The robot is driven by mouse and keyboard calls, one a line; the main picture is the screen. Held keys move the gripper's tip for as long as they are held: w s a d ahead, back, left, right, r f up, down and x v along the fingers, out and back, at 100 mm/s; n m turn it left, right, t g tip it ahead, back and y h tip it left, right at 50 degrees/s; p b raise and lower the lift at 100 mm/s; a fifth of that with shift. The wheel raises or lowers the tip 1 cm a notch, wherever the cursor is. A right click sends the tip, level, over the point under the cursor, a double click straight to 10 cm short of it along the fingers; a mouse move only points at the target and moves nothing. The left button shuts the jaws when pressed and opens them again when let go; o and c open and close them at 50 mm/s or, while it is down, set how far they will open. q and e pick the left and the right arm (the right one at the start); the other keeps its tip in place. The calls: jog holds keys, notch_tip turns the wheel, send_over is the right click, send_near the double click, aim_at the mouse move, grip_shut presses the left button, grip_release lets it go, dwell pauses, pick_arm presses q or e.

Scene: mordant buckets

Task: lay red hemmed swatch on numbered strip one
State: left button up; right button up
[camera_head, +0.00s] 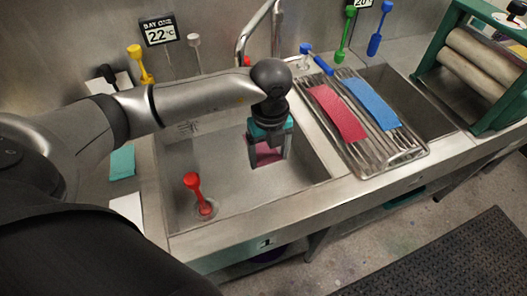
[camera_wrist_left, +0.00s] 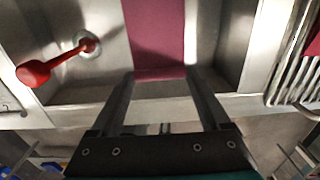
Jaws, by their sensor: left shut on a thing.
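A dark pinkish-red swatch (camera_wrist_left: 157,30) with a hem-like band along its near edge is held between the fingers of my left gripper (camera_wrist_left: 160,78). In the head view, my left gripper (camera_head: 268,160) is over the left sink basin, with a patch of the swatch (camera_head: 266,154) showing between its fingers. Another red swatch (camera_head: 337,113) lies flat on the ribbed drying rack, beside a blue swatch (camera_head: 372,104). I cannot make out a numbered strip for certain; a small plate marked 1 (camera_head: 266,243) is on the sink's front. My right gripper is not in view.
The metal rack (camera_head: 388,160) stands right of the left basin (camera_head: 225,195). A green-framed roller press (camera_head: 476,65) is at the far right. A teal cloth (camera_head: 122,162) lies on the left counter.

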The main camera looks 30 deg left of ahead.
pick_arm(q)
notch_tip(320, 180, up, 3)
jog(key=shift+f+p, duration=0.2)
jog(key=shift+p, duration=0.6)
